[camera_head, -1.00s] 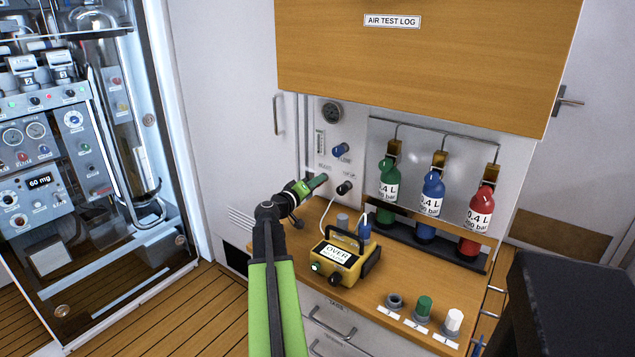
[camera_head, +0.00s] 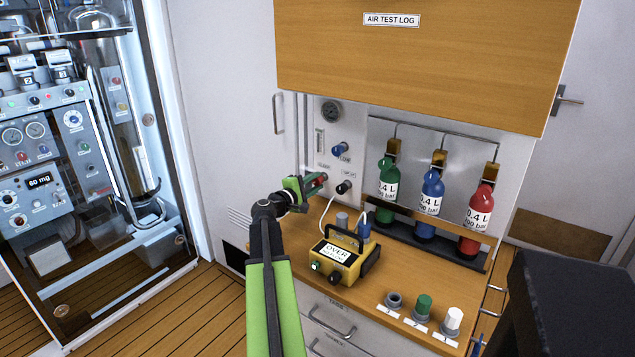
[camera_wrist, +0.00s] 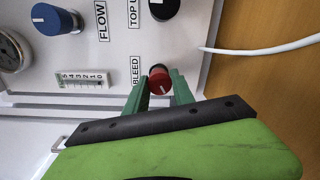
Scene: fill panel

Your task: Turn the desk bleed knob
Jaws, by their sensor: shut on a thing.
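The bleed knob (camera_wrist: 160,80) is small and red, beside the BLEED label (camera_wrist: 136,70) on the pale panel in the wrist view. My gripper (camera_wrist: 158,92) has one green finger on each side of it and is shut on it. In the head view my gripper (camera_head: 314,184) is at the panel's lower left, above the wooden desk. A bit of red shows at its fingertips there; the rest of the knob is hidden by the fingers.
A black TOP UP knob (camera_head: 343,187) and a blue FLOW knob (camera_head: 341,149) sit close by on the panel. A yellow analyser (camera_head: 341,262) with a white hose stands on the desk below. Green, blue and red bottles (camera_head: 480,222) stand to the right.

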